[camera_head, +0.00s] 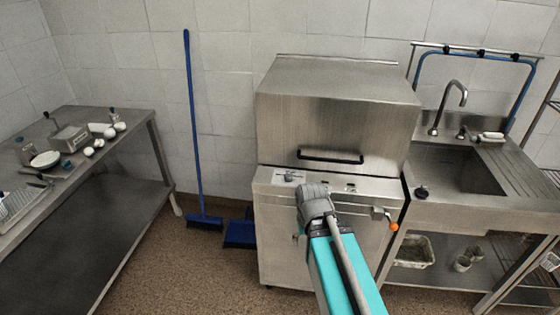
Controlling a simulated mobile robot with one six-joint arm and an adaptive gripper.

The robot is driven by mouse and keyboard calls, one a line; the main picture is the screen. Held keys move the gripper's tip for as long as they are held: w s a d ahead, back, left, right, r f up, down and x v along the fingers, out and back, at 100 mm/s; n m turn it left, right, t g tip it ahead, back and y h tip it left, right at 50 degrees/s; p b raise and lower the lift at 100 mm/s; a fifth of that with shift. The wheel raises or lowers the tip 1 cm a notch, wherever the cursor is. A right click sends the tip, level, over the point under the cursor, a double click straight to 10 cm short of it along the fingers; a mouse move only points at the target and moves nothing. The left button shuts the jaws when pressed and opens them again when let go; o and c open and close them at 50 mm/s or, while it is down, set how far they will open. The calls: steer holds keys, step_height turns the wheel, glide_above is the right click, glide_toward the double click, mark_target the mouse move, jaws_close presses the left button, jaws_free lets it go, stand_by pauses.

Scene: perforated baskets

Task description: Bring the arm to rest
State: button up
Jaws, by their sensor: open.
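My arm shows in the head view as a teal link rising from the bottom edge to a grey joint, right of the middle. My gripper does not show; the part of the arm beyond the grey joint is hidden or out of the picture. The dishwasher's hood is down, with a black bar handle (330,157) across its front.
A steel table (125,146) at left holds several small items. A blue broom (193,130) and blue dustpan (240,234) stand by the wall. A sink unit (450,212) stands right of the dishwasher, with a rack (548,120) beyond. The floor (200,275) between table and dishwasher is clear.

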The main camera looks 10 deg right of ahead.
step_height(320, 180, up, 4)
steer(key=p, duration=0.3)
steer(key=shift+r+p, duration=0.2)
steer(key=shift+p, duration=0.2)
